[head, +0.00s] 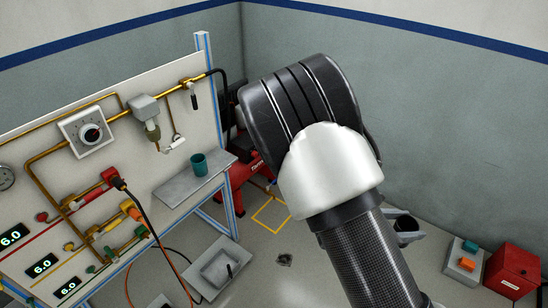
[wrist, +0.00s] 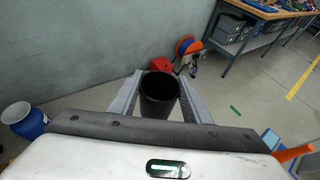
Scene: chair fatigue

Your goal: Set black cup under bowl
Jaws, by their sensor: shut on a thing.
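The black cup (wrist: 159,95) stands between the two grey fingers of my gripper (wrist: 158,92) in the wrist view, with its open mouth toward the camera. My gripper is shut on it. In the head view the black cup (head: 408,226) shows low behind my arm, with a grey finger at it; my arm hides most of the gripper. I cannot make out a clear bowl in either view.
A teal cup (head: 199,164) stands on the grey shelf (head: 178,188) of the pipe panel at left. A grey tray (head: 214,268) lies on the floor. A red box (head: 513,270) and a grey button box (head: 463,262) stand at right. A blue bucket (wrist: 30,125) shows in the wrist view.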

